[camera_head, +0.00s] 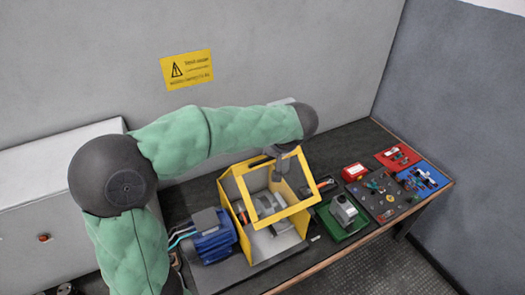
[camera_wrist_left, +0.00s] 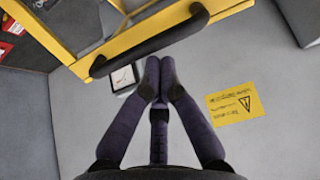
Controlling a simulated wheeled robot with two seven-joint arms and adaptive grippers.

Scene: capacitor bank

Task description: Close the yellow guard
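The yellow guard (camera_head: 288,212) is a framed window on a yellow box housing (camera_head: 226,205) on the bench. It stands tilted and partly open, with grey machine parts seen through it. In the left wrist view the guard's yellow frame (camera_wrist_left: 135,38) crosses the top, with a black bar handle (camera_wrist_left: 150,43) on it. My left gripper (camera_head: 281,172) is over the guard's upper edge in the head view. In the left wrist view its fingertips (camera_wrist_left: 159,65) are together, close to the handle, with nothing seen between them. Contact with the handle is unclear. My right gripper is not in view.
A blue motor (camera_head: 209,238) stands left of the housing. A green-based device (camera_head: 343,212) and trays of small parts, including a red tray (camera_head: 397,157) and a blue tray (camera_head: 423,177), lie to the right. A yellow warning sign (camera_head: 187,70) is on the wall behind.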

